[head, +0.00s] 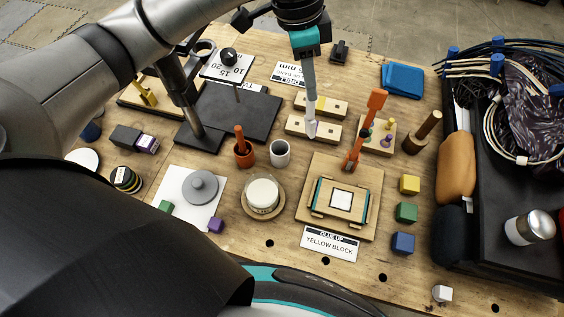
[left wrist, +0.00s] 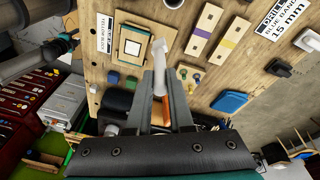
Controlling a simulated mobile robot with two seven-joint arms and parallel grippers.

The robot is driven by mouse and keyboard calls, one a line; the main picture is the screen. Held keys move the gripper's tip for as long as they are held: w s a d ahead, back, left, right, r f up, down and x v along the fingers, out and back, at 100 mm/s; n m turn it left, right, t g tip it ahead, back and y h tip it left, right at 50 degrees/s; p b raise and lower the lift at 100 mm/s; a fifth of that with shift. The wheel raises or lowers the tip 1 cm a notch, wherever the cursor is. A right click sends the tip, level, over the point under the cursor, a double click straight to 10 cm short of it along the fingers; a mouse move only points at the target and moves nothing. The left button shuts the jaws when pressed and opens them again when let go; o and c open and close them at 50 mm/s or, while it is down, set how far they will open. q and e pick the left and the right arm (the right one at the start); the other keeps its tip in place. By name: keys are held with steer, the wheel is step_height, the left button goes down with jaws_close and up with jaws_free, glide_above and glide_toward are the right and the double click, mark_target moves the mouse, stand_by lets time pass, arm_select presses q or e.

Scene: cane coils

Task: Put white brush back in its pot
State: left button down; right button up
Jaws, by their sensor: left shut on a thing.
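My left gripper (head: 309,92) reaches down over the middle of the bench. In the left wrist view, the gripper (left wrist: 165,78) is shut on the white brush (left wrist: 160,53), which sticks out beyond the fingertips. In the head view, the white tip of the brush (head: 311,129) hangs in front of the light wooden blocks. The white-grey pot (head: 280,153) stands upright to the lower left of the brush, and its inside looks empty. An orange-red pot (head: 243,154) beside it holds an orange-red brush (head: 239,133).
An orange tool (head: 376,101) stands right of the brush. A wooden jig (head: 370,222) lies in front. A round dish with a white top (head: 262,194) is near the pots. A dark board (head: 255,108) lies behind them. A black bin with cables (head: 486,230) fills the right.

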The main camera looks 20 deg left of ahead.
arm_select(q)
steer(key=a+r+y+b, duration=0.1)
steer(key=a+r+b, duration=0.15)
steer(key=a, duration=0.35)
step_height(320, 180, down, 19)
steer(key=shift+s+d+t, duration=0.15)
steer(key=shift+s+t, duration=0.15)
steer(key=shift+s, duration=0.1)
steer(key=c, duration=0.8)
jaws_free()
step_height(320, 180, up, 12)
steer(key=a, duration=0.1)
steer(key=shift+s+a+p, duration=0.15)
steer(key=shift+s+p, duration=0.2)
steer(key=shift+p, duration=0.05)
